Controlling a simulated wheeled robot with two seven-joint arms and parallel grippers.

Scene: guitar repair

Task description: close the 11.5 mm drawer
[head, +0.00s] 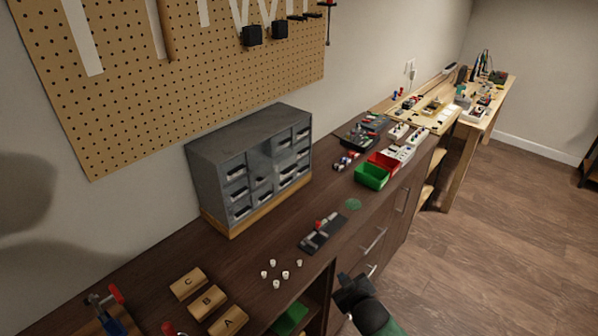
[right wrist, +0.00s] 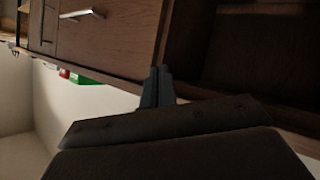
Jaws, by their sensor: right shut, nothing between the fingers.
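A grey multi-drawer cabinet (head: 222,152) stands on a wooden base at the back of the dark bench, below the pegboard. Its small drawers have dark pulls. Any size labels are too small to read, so I cannot tell which drawer is the 11.5 mm one or whether it stands out. My right gripper (head: 349,286) is shut and empty, low in front of the bench's front edge and well apart from the cabinet. In the right wrist view its shut fingers (right wrist: 157,78) show against the dark wooden bench front. My left gripper is not in view.
Wooden blocks marked A, B and C (head: 207,300) and several small white pieces (head: 285,275) lie before the cabinet. A dark holder (head: 323,234), a green bin (head: 371,177) and a red bin (head: 385,160) are to the right. Bench drawers with metal handles (head: 375,241) are below.

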